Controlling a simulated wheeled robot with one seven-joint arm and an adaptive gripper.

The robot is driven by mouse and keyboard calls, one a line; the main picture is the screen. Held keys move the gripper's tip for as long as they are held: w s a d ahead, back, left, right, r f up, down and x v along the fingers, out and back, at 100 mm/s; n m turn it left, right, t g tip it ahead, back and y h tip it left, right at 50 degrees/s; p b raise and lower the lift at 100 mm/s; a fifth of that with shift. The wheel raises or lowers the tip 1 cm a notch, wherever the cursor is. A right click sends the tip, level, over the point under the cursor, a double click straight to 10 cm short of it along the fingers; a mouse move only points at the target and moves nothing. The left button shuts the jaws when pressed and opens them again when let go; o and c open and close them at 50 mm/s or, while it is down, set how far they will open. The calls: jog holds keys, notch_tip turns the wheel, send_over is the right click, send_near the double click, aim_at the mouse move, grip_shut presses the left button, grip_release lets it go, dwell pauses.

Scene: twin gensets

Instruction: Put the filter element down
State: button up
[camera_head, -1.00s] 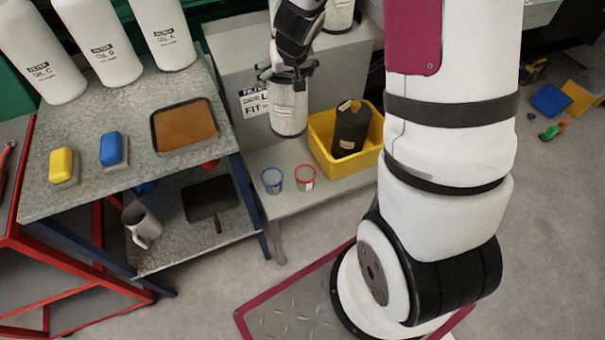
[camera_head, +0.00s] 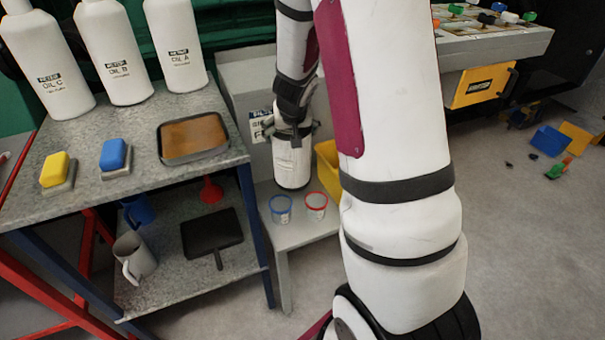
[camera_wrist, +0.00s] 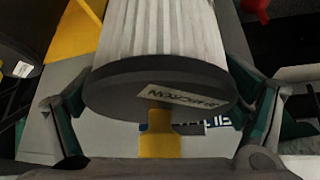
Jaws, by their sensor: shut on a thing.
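The filter element (camera_head: 292,163) is a white pleated cylinder with dark end caps. In the head view it hangs upright under my gripper (camera_head: 293,132), over the low grey bench (camera_head: 300,225), behind two small cups. I cannot tell whether its lower end touches the bench. In the wrist view the filter element (camera_wrist: 165,40) fills the middle, its dark end cap with a label facing the camera. The fingers of my gripper (camera_wrist: 160,105) lie on both sides of it, shut on it.
A blue-rimmed cup (camera_head: 281,209) and a red-rimmed cup (camera_head: 316,206) stand on the bench close in front of the filter element. A yellow bin (camera_head: 328,165) is just right, partly hidden by my arm. A metal table (camera_head: 110,195) with bottles stands left.

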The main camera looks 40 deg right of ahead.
jog(key=shift+f+b, duration=2.65)
jog(key=shift+f, duration=1.2)
jog(key=shift+f, duration=0.2)
jog(key=o, duration=1.7)
jog(key=shift+c, duration=0.2)
